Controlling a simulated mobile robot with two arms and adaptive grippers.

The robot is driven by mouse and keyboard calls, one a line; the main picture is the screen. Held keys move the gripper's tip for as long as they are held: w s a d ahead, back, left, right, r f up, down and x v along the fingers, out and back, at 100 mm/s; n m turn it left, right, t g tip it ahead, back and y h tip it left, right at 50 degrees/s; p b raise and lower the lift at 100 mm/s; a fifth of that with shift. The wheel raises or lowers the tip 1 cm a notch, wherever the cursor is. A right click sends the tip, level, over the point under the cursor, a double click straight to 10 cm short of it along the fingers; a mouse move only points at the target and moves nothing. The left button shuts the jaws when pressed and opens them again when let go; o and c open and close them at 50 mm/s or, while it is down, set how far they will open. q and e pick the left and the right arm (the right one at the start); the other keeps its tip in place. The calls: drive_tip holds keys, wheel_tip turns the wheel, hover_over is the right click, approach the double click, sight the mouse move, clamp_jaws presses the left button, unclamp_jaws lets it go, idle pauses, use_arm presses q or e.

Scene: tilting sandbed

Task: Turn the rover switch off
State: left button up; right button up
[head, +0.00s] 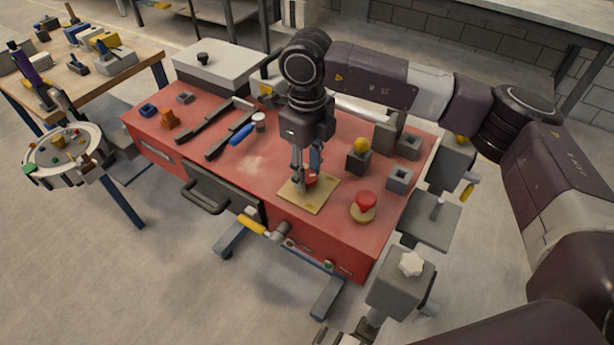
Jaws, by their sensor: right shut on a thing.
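A tan square plate (314,203) lies on the red top of a workbench (255,170). A small red part (311,182) shows at the plate, between and behind my fingers; it looks like the switch's handle. My right gripper (304,184) points down over the plate from above, its fingers closed on this red part. The fingers hide much of it, so I cannot tell which way it is turned. My left gripper is not in view.
A red mushroom button (364,203) stands close to the right of the plate. A yellow ball on a dark block (359,156) and grey square sockets (399,179) sit behind it. A blue-handled tool (241,134) lies left. A wooden table (110,75) stands at the far left.

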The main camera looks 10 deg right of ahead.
sight(307, 176)
drive_tip(key=shift+n, duration=0.4)
drive_tip(key=o, duration=1.2)
drive_tip(key=shift+c, duration=0.2)
drive_tip(key=shift+r, duration=0.1)
wheel_tip(307, 176, up, 12)
